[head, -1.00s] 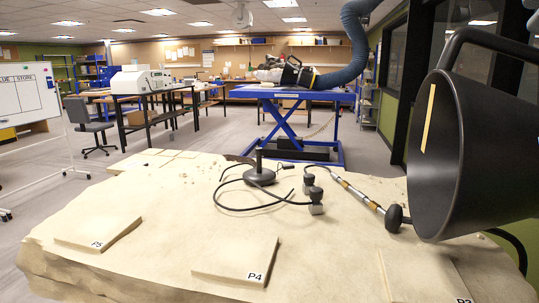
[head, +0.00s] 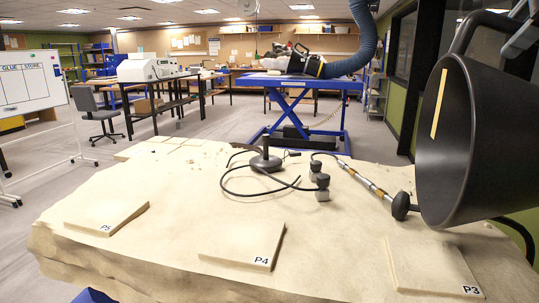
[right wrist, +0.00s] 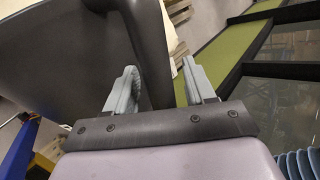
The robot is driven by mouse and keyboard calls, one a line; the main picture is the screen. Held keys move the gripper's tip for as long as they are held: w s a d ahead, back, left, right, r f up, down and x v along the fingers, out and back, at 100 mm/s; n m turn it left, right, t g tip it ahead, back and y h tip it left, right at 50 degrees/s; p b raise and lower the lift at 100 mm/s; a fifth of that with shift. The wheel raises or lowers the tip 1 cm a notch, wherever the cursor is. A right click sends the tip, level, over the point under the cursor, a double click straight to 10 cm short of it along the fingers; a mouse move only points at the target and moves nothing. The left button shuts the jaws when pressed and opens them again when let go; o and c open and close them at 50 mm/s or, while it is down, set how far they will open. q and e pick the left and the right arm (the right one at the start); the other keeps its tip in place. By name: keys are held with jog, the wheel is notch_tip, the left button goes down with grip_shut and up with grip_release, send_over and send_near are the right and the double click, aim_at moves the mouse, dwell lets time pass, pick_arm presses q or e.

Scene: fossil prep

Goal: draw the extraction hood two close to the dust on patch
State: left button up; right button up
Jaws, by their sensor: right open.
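The extraction hood (head: 468,140) is a large dark grey cone with a tan strip inside and a curved handle (head: 464,32) on top. It hangs at the right of the head view, over the far right of the pale rock slab (head: 185,225). My right gripper (head: 520,38) is partly in view at the upper right, beside the handle. In the right wrist view its fingers (right wrist: 158,68) are apart, and the handle shows between them, not clamped. Raised patches P3 (head: 432,268), P4 (head: 240,243) and P5 (head: 105,210) lie on the slab. No patch two label or clear dust shows.
A black stand (head: 266,160) with cables, small grey blocks (head: 322,187) and a jointed rod (head: 368,186) lie on the slab near the hood. Small crumbs are scattered toward its back. A blue lift table (head: 300,82) and whiteboard (head: 32,83) stand beyond.

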grip_shut()
jog(key=shift+w+a, duration=0.1)
jog(key=shift+a, duration=0.35)
jog(key=w+a+p, duration=0.1)
jog(key=w+a, duration=0.2)
jog(key=a, duration=1.2)
jog(key=w+a, duration=0.3)
jog(key=a, duration=1.2)
jog(key=shift+a, duration=0.35)
